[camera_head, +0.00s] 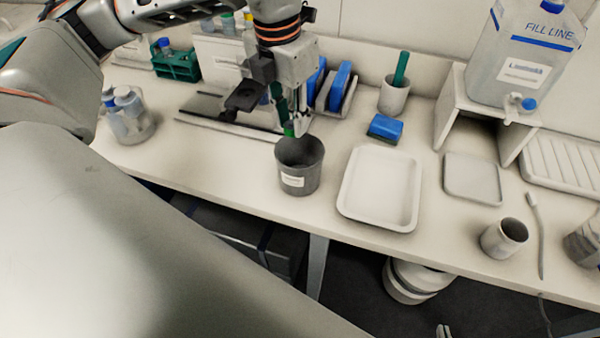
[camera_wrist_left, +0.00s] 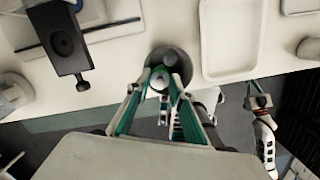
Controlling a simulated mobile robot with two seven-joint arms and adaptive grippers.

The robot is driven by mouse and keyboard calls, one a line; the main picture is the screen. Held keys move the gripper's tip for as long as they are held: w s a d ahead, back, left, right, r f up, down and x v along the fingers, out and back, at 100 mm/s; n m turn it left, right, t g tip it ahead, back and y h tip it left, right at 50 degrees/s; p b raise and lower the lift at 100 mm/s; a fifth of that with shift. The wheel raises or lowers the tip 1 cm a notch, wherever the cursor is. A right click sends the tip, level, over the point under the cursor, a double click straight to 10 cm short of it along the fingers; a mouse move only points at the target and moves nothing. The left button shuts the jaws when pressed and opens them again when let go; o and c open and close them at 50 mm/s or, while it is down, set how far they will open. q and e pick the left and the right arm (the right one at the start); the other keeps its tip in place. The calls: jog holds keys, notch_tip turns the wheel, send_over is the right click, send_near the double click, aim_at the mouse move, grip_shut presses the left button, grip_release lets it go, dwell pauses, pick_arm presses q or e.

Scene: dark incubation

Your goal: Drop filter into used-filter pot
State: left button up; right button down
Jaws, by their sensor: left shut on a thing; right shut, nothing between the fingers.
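The used-filter pot (camera_head: 299,178) is a dark grey, open-topped pot with a white label, standing near the bench's front edge. My left gripper (camera_head: 296,128) points down over its mouth. It is shut on the filter (camera_head: 289,130), a small piece showing green, held at or just above the rim. In the left wrist view the filter (camera_wrist_left: 160,76) shows as a pale and green round between the fingertips, with the pot (camera_wrist_left: 184,62) behind it. The fingers partly hide the filter. My right gripper (camera_head: 442,331) barely shows at the bottom edge, low in front of the bench, shut and empty.
A white tray (camera_head: 380,188) lies right of the pot. A black device (camera_head: 245,98) stands behind left, and a clear holder with bottles (camera_head: 128,115) further left. A blue sponge (camera_head: 385,128) and a cup with a green-handled tool (camera_head: 394,96) are behind the tray.

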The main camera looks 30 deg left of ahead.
pick_arm(q)
notch_tip(320, 180, down, 2)
jog(key=shift+f+b, duration=0.25)
jog(key=shift+b, duration=0.4)
jog(key=shift+f+b, duration=0.45)
jog(key=shift+f, duration=0.25)
jog(key=o, duration=0.7)
jog(key=shift+o, duration=0.2)
jog(key=shift+r, duration=0.15)
jog(key=r, duration=0.3)
jog(key=s+r, duration=0.1)
jog(key=r, duration=0.7)
jog(key=shift+s, duration=0.15)
jog(key=shift+s+r, duration=0.1)
jog(key=shift+r, duration=0.3)
